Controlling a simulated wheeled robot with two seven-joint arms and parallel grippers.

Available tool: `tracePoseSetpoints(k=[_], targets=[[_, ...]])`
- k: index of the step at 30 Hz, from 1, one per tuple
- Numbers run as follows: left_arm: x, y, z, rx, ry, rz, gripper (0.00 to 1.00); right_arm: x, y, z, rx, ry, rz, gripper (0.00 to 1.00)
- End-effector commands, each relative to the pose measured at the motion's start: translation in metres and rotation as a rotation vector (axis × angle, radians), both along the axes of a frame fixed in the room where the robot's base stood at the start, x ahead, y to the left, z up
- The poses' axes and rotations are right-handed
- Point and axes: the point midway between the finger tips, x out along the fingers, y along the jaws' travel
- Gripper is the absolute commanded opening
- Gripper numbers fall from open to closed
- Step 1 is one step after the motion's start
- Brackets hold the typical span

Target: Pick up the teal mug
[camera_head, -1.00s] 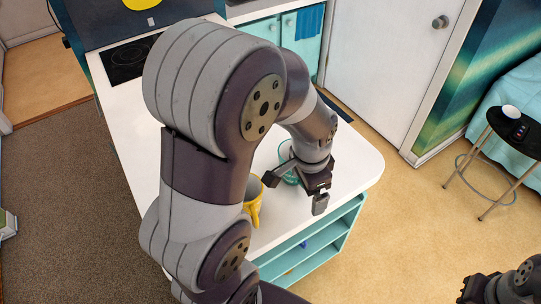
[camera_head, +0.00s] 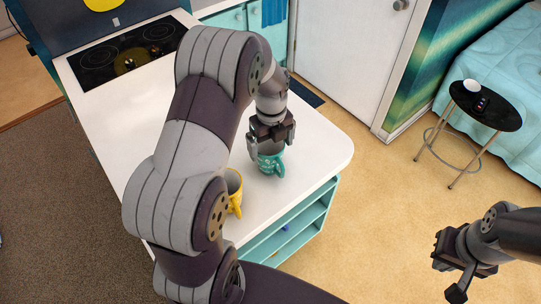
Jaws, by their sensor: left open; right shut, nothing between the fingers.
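The teal mug (camera_head: 271,165) stands upright on the white counter, near its right part, with white marks on its side and its handle toward the front. My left gripper (camera_head: 271,146) is open and points down at the mug's top. One finger shows at the mug's left side and the other near its upper right; I cannot tell whether they touch it. The gripper hides part of the rim. My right gripper (camera_head: 446,281) is shut and empty, over the floor at the lower right.
A yellow mug (camera_head: 234,191) stands close to the teal mug, at its lower left, partly behind my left arm. The white counter (camera_head: 325,150) is bare to the right. A black cooktop (camera_head: 125,55) lies at the back left. A round black stool (camera_head: 486,105) stands at the right.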

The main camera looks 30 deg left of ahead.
Motion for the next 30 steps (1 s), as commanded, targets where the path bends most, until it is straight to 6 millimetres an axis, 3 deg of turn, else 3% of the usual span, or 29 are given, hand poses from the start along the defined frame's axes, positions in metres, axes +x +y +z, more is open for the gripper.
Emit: tracePoseSetpoints(k=[1,6,12,13,17,18,25,30], targets=[[0.0,0.002,-0.005,-0.001,0.006,0.001,1.0,0.0,0.0,0.009,0.0,0.0,0.0,0.0],[0.001,0.003,-0.03,0.0,0.001,0.001,1.0,0.0,0.0,0.01,0.0,0.0,0.0,0.0],[0.001,0.002,-0.032,0.0,0.0,0.001,1.0,0.0,0.0,0.009,0.0,0.0,0.0,0.0],[0.001,0.002,-0.032,0.0,0.0,0.001,0.94,0.0,0.0,0.009,0.0,0.0,0.0,0.0],[0.001,0.002,-0.032,0.0,0.0,0.001,0.51,0.0,0.0,0.009,0.0,0.0,0.0,0.0],[0.002,0.003,-0.031,0.0,-0.001,0.001,0.48,0.0,0.0,0.01,0.0,0.0,0.0,0.0],[0.002,0.003,-0.028,0.001,-0.004,0.001,0.48,0.0,0.0,0.008,0.0,0.0,0.0,0.0],[0.003,0.003,0.005,0.002,-0.008,0.001,0.48,0.0,0.0,0.0,0.0,0.0,0.0,0.0]])
